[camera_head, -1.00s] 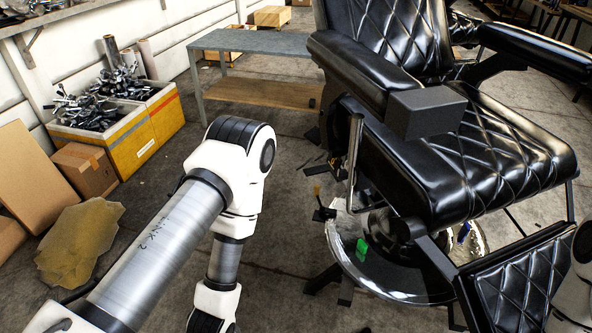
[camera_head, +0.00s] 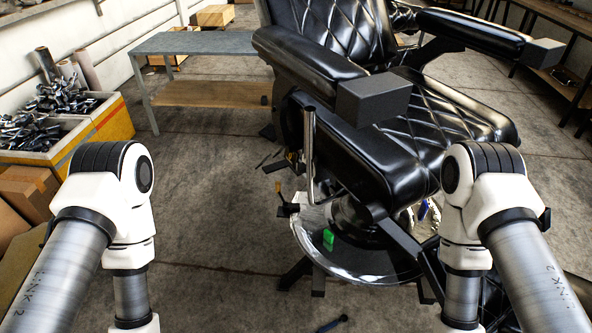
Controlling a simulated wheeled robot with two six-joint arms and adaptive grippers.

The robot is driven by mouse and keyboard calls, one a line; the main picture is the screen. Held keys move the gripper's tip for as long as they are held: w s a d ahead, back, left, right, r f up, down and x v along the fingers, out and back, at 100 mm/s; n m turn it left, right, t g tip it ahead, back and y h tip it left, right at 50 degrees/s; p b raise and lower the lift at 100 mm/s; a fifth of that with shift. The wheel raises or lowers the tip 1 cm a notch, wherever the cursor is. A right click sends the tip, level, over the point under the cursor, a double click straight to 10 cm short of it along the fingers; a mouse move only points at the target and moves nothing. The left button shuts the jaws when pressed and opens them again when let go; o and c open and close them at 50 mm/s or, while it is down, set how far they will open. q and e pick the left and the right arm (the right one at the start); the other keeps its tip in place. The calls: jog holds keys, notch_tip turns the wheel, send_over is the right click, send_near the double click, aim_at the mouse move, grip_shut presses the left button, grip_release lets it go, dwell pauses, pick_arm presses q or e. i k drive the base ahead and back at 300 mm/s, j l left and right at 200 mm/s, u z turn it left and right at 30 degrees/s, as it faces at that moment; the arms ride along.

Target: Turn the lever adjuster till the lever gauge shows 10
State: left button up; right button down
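The black padded barber chair (camera_head: 390,150) stands right of centre on a round shiny base (camera_head: 345,262). An upright silver lever (camera_head: 309,155) stands at the chair's left side; it looks like the lever adjuster. A small green piece (camera_head: 328,238) shows on the base near it. I cannot tell which part is the lever gauge, and no reading is legible. My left arm comes in at the left and my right arm at the right. Both bend downward, and both grippers are out of view below. No gripper is seen touching the lever.
A low grey table (camera_head: 195,44) stands behind, at the upper left. A yellow-and-white crate of metal parts (camera_head: 110,125) and cardboard boxes (camera_head: 28,190) line the left wall. A small dark item with a yellow tip (camera_head: 288,208) is beside the base. The floor left of the chair is mostly clear.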

aim_at(301, 168)
jog(key=i+j+z, duration=0.25)
jog(key=j+z, duration=0.2)
jog(key=j, duration=0.3)
jog(key=i+j+z, duration=0.1)
jog(key=j+z, duration=0.15)
jog(key=j, duration=0.15)
